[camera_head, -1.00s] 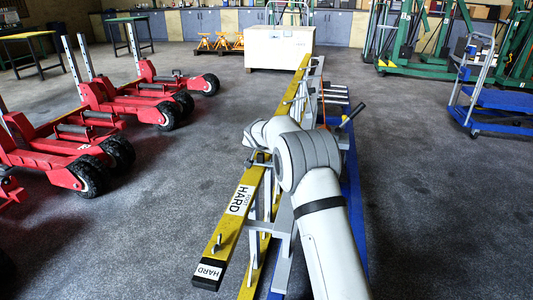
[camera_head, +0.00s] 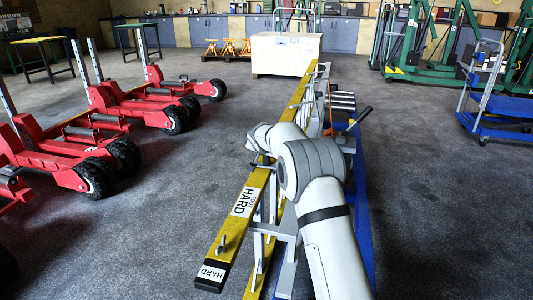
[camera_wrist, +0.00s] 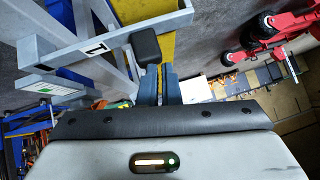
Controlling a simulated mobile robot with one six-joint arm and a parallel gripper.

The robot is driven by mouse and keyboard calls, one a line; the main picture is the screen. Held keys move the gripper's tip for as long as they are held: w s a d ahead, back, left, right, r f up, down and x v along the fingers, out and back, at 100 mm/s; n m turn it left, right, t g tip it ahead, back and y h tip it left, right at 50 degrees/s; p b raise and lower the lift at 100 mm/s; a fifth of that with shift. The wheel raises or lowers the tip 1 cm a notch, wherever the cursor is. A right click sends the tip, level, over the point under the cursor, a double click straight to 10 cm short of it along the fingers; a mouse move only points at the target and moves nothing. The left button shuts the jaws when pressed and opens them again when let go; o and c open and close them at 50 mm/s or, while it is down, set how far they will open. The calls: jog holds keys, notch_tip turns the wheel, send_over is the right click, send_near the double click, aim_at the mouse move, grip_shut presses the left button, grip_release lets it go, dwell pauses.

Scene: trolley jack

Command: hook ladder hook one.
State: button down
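The yellow ladder (camera_head: 238,215), marked HARD, lies lengthwise on a grey metal rack (camera_head: 288,248) in the head view. My grey-white arm reaches over the rack, and my gripper is mostly hidden at its far end there. In the wrist view the two blue-grey fingers of my gripper (camera_wrist: 160,84) are close together with a narrow gap, and I cannot tell if anything is between them. A black block (camera_wrist: 145,44) is just beyond the fingertips, in front of the yellow rail (camera_wrist: 154,12). A grey beam (camera_wrist: 135,28) with a label marked 1 runs beside it. I cannot make out a hook clearly.
Red wheeled jacks (camera_head: 95,150) stand on the left. A white crate (camera_head: 286,53) is behind the rack. A blue trolley (camera_head: 495,125) and green frames (camera_head: 425,50) are at the right. The floor between the rack and the trolley is clear.

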jog(key=s+a+r+p, duration=0.2)
jog(key=s+r, duration=0.4)
jog(key=r, duration=0.5)
jog(key=shift+s+p, duration=0.4)
jog(key=shift+p, duration=0.1)
jog(key=s+d+r+n+g+p, duration=0.1)
jog(key=s+d+r+p, duration=0.35)
jog(key=s+r, duration=0.2)
jog(key=s+d+r+g+h+p, duration=0.1)
jog(key=s+d+r+p, duration=0.2)
jog(key=s+r+p, duration=0.35)
jog(key=s+d+r+n+g+p, duration=0.1)
jog(key=s+d+r+p, duration=0.3)
jog(key=s, duration=0.4)
jog(key=s+d+r+g+p, duration=0.1)
jog(key=s+p, duration=0.3)
jog(key=s, duration=0.5)
jog(key=s+d+r+n+g+y+p, duration=0.1)
jog(key=s+r+p, duration=0.3)
jog(key=s, duration=0.5)
jog(key=s+d+r+n+g+p, duration=0.1)
jog(key=s+p, duration=0.3)
jog(key=s, duration=0.6)
jog(key=shift+d+r+g, duration=0.4)
jog(key=shift+d+r, duration=0.15)
jog(key=shift+r, duration=0.25)
